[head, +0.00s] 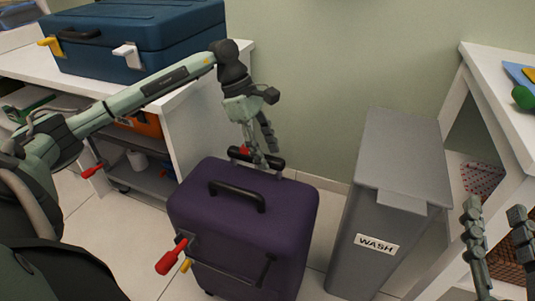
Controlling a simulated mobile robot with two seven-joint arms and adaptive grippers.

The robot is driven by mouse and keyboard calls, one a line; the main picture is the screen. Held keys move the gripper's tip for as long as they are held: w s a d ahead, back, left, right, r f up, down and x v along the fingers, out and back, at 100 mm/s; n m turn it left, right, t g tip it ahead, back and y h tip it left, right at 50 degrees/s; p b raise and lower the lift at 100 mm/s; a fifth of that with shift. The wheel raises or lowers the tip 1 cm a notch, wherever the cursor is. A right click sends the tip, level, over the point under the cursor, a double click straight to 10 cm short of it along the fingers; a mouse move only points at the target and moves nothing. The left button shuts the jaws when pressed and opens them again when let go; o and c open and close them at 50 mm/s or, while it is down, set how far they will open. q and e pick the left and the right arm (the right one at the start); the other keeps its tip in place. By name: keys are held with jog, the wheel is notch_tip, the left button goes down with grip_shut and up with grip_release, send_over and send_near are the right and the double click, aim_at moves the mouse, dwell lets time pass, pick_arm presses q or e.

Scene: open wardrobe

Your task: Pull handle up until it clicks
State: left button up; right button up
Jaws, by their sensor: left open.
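A purple suitcase (190,205) stands upright on the floor in the middle of the head view. A black handle bar (277,163) with a red part at its left end sits low behind the suitcase's top rear edge. A separate black carry handle (237,194) lies on the suitcase top. My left gripper (263,146) is open and points down at the bar; its fingers overlap the bar in view, and I cannot tell whether they touch it. My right gripper (497,248) is at the lower right, fingers apart and empty, away from the suitcase.
A grey bin (405,160) marked WASH stands right of the suitcase. A white shelf unit (478,75) is at the far right. A blue case (130,35) lies on the white counter (205,85) at the left. The wall is close behind the handle.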

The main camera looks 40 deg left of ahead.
pick_arm(q)
jog(key=shift+d+f, duration=0.2)
jog(key=shift+f, duration=0.25)
jog(key=shift+c, duration=0.5)
grip_shut()
